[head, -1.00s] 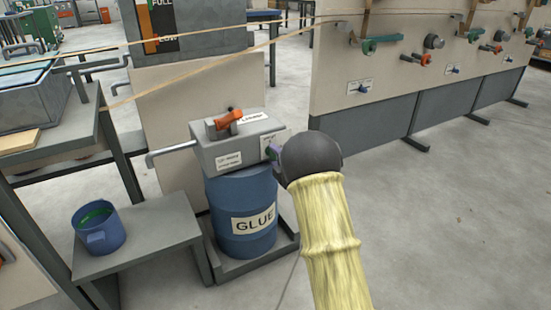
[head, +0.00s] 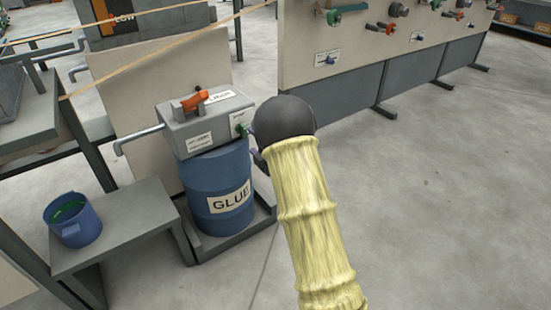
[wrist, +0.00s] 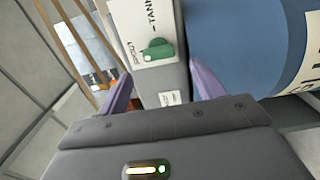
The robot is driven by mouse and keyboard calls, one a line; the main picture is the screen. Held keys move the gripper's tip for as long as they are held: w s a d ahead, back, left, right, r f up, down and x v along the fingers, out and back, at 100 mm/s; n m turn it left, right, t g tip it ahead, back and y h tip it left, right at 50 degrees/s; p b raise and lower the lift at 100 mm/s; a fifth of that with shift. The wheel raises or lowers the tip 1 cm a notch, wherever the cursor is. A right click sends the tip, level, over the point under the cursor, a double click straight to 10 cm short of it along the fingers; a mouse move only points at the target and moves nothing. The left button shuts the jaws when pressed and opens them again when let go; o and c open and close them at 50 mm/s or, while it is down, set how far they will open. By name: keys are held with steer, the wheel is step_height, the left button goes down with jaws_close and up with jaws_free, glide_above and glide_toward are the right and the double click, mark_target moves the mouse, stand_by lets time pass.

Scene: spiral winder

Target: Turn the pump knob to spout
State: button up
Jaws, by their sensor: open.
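The green pump knob (wrist: 158,50) is on the end face of the grey pump box in the wrist view. Its handle points left in that view, towards small lettering that I cannot read surely; a larger label reading "TANK" is above it. The knob also shows small in the head view (head: 241,129). My gripper (wrist: 163,69) is open, its purple fingers on either side and short of the knob, with nothing between them. In the head view my dark wrist and yellow-sleeved arm hide most of it.
The pump box (head: 172,127), with an orange lever (head: 195,101) on top, sits on a blue glue drum (head: 215,180). A blue bucket (head: 73,228) stands on a low grey table (head: 130,222) at left. A panel with several valves (head: 300,45) stands behind; open floor at right.

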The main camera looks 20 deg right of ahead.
steer(key=p+v, duration=0.3)
steer(key=v, duration=0.9)
steer(key=shift+w, duration=0.1)
steer(key=s+a+r+m+g+h+p, duration=0.3)
steer(key=s+r+m+g+p, duration=0.35)
steer(key=s+m, duration=0.5)
steer(key=s+a+r+m+g+h+p, duration=0.25)
steer(key=s+r+m+g+p, duration=0.45)
steer(key=s+m, duration=0.4)
step_height(320, 180, up, 37)
steer(key=g+p, duration=0.1)
steer(key=p, duration=3.5)
steer(key=shift+s+n, duration=0.25)
steer(key=shift+n, duration=0.1)
steer(key=shift+d+f, duration=0.1)
steer(key=shift+f, duration=0.05)
